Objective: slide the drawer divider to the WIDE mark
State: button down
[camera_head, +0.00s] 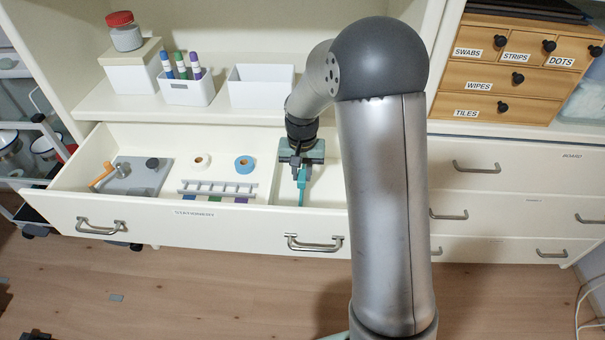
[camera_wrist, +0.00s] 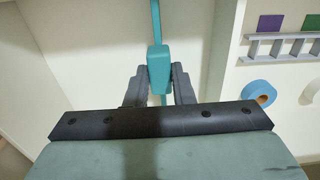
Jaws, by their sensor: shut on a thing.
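The teal drawer divider (camera_head: 302,188) is a thin upright strip in the right part of the open drawer (camera_head: 150,222). In the wrist view the divider (camera_wrist: 158,62) shows a thicker teal block with a narrow bar running away from it. My gripper (camera_head: 300,168) points down into the drawer. In the wrist view my gripper (camera_wrist: 159,78) has its two dark fingers shut on the teal block, one on each side. No WIDE mark can be read in either view. My arm hides the drawer's right end in the head view.
Left of the divider, the drawer holds a grey ladder-like rack (camera_head: 218,189) beside coloured patches, a blue tape roll (camera_head: 244,164), a white roll (camera_head: 201,162) and a grey board (camera_head: 140,177). White bins (camera_head: 262,90) stand on the shelf behind.

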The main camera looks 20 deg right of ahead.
jog(key=c, duration=1.2)
grip_release()
jog(key=shift+d, duration=0.1)
jog(key=shift+c, duration=0.2)
jog(key=shift+r, duration=0.1)
notch_tip(320, 180, up, 17)
jog(key=p, duration=0.2)
jog(key=shift+r+p, duration=0.15)
jog(key=shift+p, duration=0.15)
jog(key=s+r+n+p, duration=0.1)
jog(key=s+p, duration=0.3)
jog(key=s, duration=0.5)
jog(key=s+a+r+n+p, duration=0.1)
jog(key=s+r+p, duration=0.3)
jog(key=s, duration=0.5)
jog(key=s+r+n+p, duration=0.2)
jog(key=s+r+p, duration=0.1)
jog(key=s, duration=0.6)
jog(key=shift+a+r+p, duration=0.2)
jog(key=shift+a+p, duration=0.05)
jog(key=shift+p, duration=0.6)
